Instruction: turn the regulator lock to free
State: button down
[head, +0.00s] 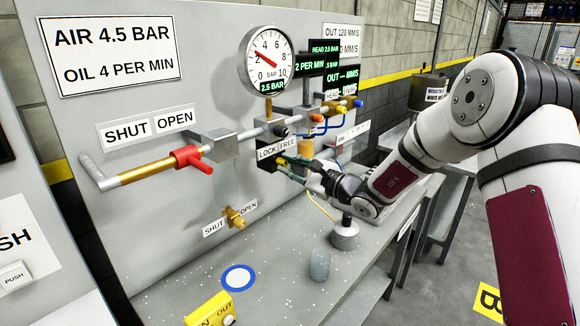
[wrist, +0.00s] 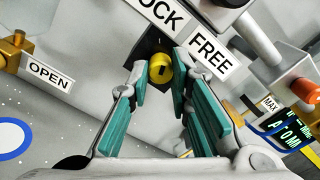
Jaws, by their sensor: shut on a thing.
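The regulator lock is a small yellow knob (wrist: 160,64) with a dark mark on its face, on a black block (wrist: 147,48) under the LOCK | FREE label (head: 276,148). In the wrist view the knob sits between the tips of my gripper (wrist: 160,75), and the teal-padded fingers are closed on its sides. In the head view my gripper (head: 286,163) reaches the panel just below the label. The fingers hide much of the knob there. I cannot tell from the mark which way the lock is turned.
A pressure gauge (head: 267,60) reading about 2.5 bar stands above. A red-handled valve (head: 188,157) is on the pipe to the left, and a brass valve (head: 235,217) lower down. A grey-based post (head: 344,235) and a clear cup (head: 319,265) stand on the bench below my gripper.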

jog(key=m+p, duration=0.1)
jog(key=m, duration=0.5)
jog(key=shift+m, duration=0.3)
jog(key=m, duration=0.5)
jog(key=shift+m+p, duration=0.3)
jog(key=shift+p, duration=0.05)
jog(key=c, duration=1.4)
grip_release()
jog(key=shift+c, duration=0.2)
jog(key=v, duration=1.2)
